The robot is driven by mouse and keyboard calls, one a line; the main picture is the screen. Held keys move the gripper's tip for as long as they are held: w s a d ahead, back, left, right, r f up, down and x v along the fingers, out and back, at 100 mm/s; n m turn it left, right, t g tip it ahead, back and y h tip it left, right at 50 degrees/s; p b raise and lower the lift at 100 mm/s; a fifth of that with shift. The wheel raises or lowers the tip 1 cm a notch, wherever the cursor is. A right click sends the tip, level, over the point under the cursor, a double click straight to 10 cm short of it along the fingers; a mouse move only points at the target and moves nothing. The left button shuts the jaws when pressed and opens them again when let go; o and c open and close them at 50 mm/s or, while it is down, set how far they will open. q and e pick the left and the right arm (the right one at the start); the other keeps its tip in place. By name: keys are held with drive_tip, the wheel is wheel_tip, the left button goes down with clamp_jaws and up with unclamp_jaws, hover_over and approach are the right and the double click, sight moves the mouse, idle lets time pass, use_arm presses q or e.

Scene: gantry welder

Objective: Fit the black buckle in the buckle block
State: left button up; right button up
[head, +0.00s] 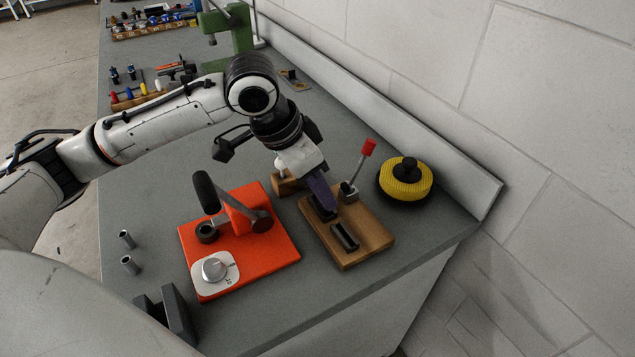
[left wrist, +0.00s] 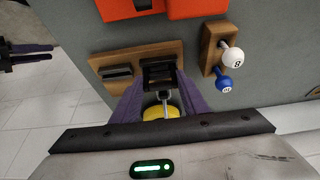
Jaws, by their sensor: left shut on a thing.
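The buckle block is a wooden board (head: 372,246) with a dark slotted piece (head: 345,236) near its front and a red-knobbed lever (head: 366,150) at its back right. My left gripper (head: 321,203) reaches down to the board's back left, its purple fingers shut on the black buckle (left wrist: 158,75). In the left wrist view the buckle is between the fingertips, over the wooden board (left wrist: 106,62), beside the dark slotted piece (left wrist: 117,72). Whether it is seated is hidden. My right gripper (left wrist: 35,53) shows at the left edge of the wrist view, off the bench, its fingers apart and empty.
An orange fixture (head: 270,245) with a black-handled lever and a dial stands left of the board. A yellow round piece (head: 406,182) sits at the back right. A wooden stand (left wrist: 210,50) with white and blue balls is close by.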

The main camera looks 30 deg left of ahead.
use_arm(q)
drive_tip(key=shift+f, duration=0.2)
drive_tip(key=o, duration=1.1)
drive_tip(key=shift+c, duration=0.2)
